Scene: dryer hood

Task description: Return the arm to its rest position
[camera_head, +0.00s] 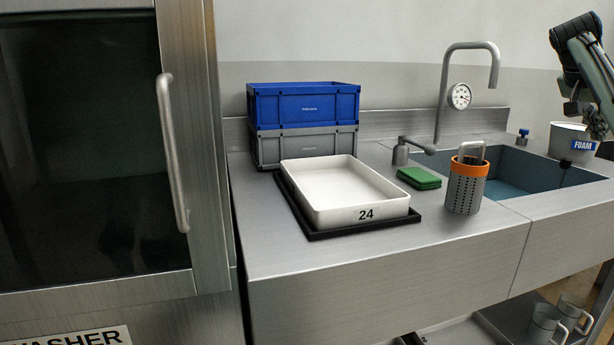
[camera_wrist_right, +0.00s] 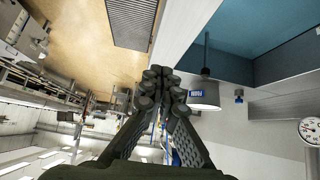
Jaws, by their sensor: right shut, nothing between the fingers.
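My right arm comes in at the upper right edge of the head view. Its gripper (camera_head: 578,112) is above the sink's far right end, by the FOAM bucket, and overlaps the bucket's rim area in the picture. In the right wrist view the gripper (camera_wrist_right: 162,75) has its dark fingers together, with nothing seen between them. My left arm and gripper do not show.
The FOAM bucket (camera_head: 571,142) stands behind the sink (camera_head: 512,172). A tall tap with a dial (camera_head: 459,96), a perforated canister (camera_head: 465,190), a green pad (camera_head: 419,178), a white tray (camera_head: 364,214) and stacked blue and grey crates (camera_head: 303,104) occupy the counter.

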